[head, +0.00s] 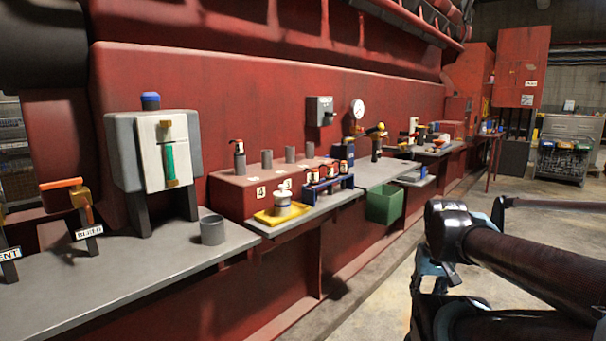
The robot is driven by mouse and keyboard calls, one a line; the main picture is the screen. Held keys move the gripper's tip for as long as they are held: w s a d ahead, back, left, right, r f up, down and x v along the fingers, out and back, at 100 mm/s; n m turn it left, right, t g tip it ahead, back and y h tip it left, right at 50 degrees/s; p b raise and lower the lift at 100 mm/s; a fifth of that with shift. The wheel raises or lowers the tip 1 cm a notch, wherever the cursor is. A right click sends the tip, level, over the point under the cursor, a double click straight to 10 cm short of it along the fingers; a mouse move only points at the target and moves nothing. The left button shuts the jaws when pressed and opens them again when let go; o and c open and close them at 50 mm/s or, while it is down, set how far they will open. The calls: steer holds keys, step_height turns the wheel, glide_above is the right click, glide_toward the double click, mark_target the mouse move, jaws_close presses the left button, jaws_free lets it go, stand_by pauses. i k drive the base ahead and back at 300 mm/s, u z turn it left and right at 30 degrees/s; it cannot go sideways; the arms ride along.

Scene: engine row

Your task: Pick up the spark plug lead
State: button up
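Several small parts with black bodies and red and white bands, which look like spark plug leads, stand in a blue rack (328,184) on the bench. A similar capped part (239,147) stands at the left end of the red block (235,190), beside several bare grey posts (290,154). I cannot tell which one the task means. My arm is folded at the lower right, over the floor and apart from the bench. What seems to be my gripper (428,275) is partly hidden by my dark arm links, and its fingers are not clear.
A yellow tray (266,221) with a white-topped item sits in front of the red block. A grey cup (212,230) stands near the bench edge. A green bin (384,204) hangs at the bench front. Open concrete floor (365,275) lies to the right.

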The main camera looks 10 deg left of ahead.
mark_target(343, 172)
steer(key=u, duration=0.5)
steer(key=i, duration=1)
steer(key=z, duration=0.05)
